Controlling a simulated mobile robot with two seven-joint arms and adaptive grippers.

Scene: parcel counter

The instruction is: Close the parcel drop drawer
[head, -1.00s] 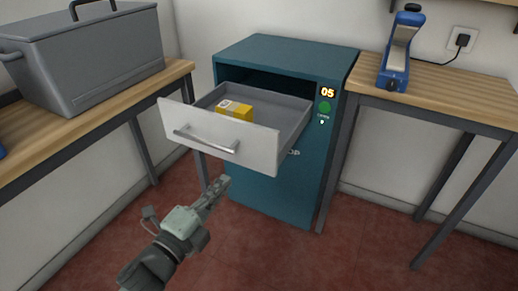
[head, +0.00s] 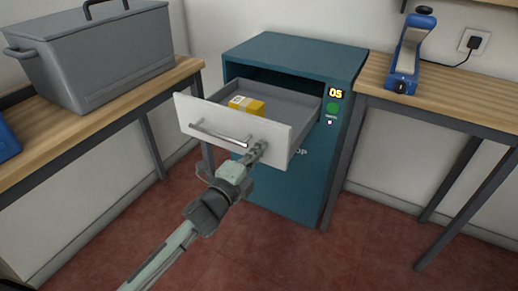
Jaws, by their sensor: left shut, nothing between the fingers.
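The parcel drop drawer (head: 279,140) stands pulled out of the teal cabinet (head: 300,52). It has a white front with a silver bar handle (head: 213,135) and a grey inside. A yellow parcel (head: 247,106) lies in it. My left gripper (head: 259,150) is shut and empty, with its tips at the lower right part of the drawer front, just right of the handle. I cannot tell whether the tips touch the front. My right gripper is not in view.
A wooden bench with a grey lidded bin (head: 97,57) stands on the left. A wooden bench on the right bears a blue device (head: 405,62). The red floor (head: 290,255) before the cabinet is clear.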

